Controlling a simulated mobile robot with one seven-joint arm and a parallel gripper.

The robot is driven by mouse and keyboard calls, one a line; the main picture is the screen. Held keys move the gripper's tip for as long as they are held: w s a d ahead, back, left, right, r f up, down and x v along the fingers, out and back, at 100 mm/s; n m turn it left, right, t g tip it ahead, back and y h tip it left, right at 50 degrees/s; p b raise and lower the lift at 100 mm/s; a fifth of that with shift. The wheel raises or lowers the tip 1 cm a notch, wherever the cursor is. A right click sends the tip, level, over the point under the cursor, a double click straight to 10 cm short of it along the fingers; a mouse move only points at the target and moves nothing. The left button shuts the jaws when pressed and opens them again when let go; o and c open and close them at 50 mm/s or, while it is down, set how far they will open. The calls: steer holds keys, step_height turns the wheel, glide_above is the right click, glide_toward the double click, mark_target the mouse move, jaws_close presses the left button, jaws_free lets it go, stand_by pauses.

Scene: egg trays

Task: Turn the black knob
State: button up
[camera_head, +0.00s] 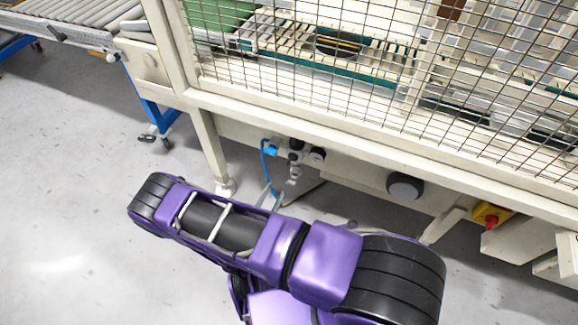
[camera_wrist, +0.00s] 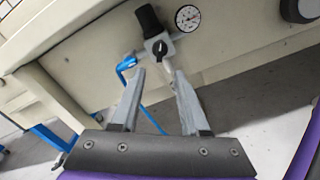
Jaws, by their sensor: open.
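A small black knob (camera_wrist: 160,48) sits on the grey valve body of an air regulator under the machine's beam. A black cylindrical cap (camera_wrist: 150,19) is just above it and a round white gauge (camera_wrist: 188,18) is to its right. In the head view the regulator (camera_head: 295,155) hangs below the beam, its small knob hard to make out. My gripper (camera_wrist: 159,74) is open and empty, its two grey fingers pointing toward the small knob, which appears beyond and between the tips. I see no contact. In the head view my purple arm hides most of the gripper.
A larger dark round knob (camera_head: 404,186) is on the beam to the right, also at the wrist view's corner. A blue hose (camera_wrist: 126,65) runs from the regulator's left. A machine leg (camera_head: 212,150), a red button on a yellow box (camera_head: 490,217) and wire mesh (camera_head: 300,55) are nearby.

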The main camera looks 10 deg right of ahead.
mark_target(290, 163)
steer(key=x, duration=1.2)
steer(key=shift+b, duration=0.4)
steer(key=shift+c, duration=0.2)
jaws_close()
